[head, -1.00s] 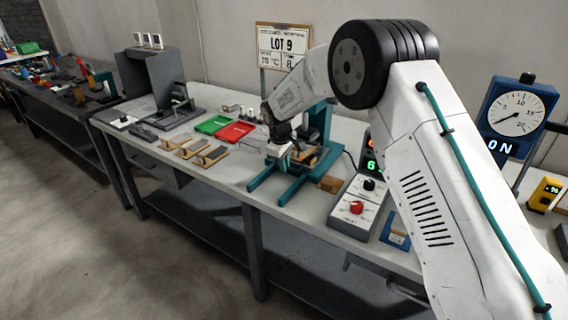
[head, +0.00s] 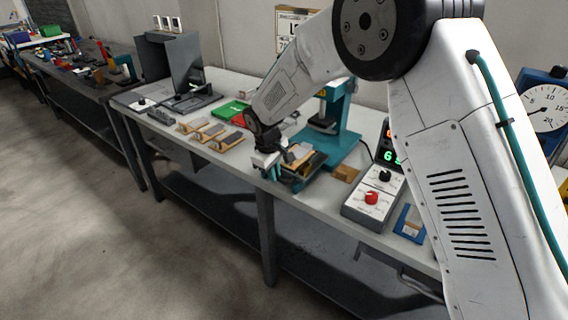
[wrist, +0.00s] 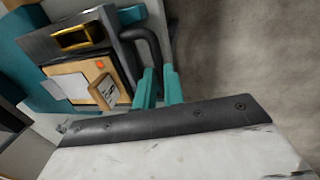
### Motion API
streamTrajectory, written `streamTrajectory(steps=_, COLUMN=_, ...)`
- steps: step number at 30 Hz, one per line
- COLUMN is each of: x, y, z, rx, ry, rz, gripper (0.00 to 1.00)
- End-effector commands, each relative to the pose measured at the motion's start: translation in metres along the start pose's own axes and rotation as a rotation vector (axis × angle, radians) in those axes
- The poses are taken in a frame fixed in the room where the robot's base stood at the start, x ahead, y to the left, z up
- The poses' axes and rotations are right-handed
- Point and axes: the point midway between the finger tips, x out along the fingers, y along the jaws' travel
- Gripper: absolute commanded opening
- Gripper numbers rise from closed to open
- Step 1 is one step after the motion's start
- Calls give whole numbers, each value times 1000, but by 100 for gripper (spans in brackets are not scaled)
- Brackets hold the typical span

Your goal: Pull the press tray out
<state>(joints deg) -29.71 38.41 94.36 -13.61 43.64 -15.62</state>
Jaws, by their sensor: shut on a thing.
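The press tray (head: 303,162) is a dark tray carrying a wooden block with a small label. It lies forward of the teal press (head: 340,125), over its front rails, toward the table's front edge. In the wrist view the tray (wrist: 122,52) shows a dark rim, a pale wooden board and a dark curved handle (wrist: 152,42). My gripper (head: 269,168) is at the tray's front end. In the wrist view its teal fingers (wrist: 159,75) are closed on the handle. The exact grip is partly hidden by the fingers.
A control box with a red knob (head: 371,197) stands right of the press, with a small wooden block (head: 346,173) between. Several wooden holders (head: 212,133) and a green tray (head: 233,109) lie to the left. The floor in front (head: 110,240) is clear.

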Motion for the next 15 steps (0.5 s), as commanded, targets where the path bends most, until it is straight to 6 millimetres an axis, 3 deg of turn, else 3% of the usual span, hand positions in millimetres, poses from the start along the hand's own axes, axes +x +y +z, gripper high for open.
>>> streamTrajectory(steps=6, x=-4, y=-19, z=-1, rx=-1, ry=1, rz=1, gripper=0)
streamTrajectory(steps=15, x=-5, y=-23, z=-1, rx=0, ry=2, rz=1, gripper=0)
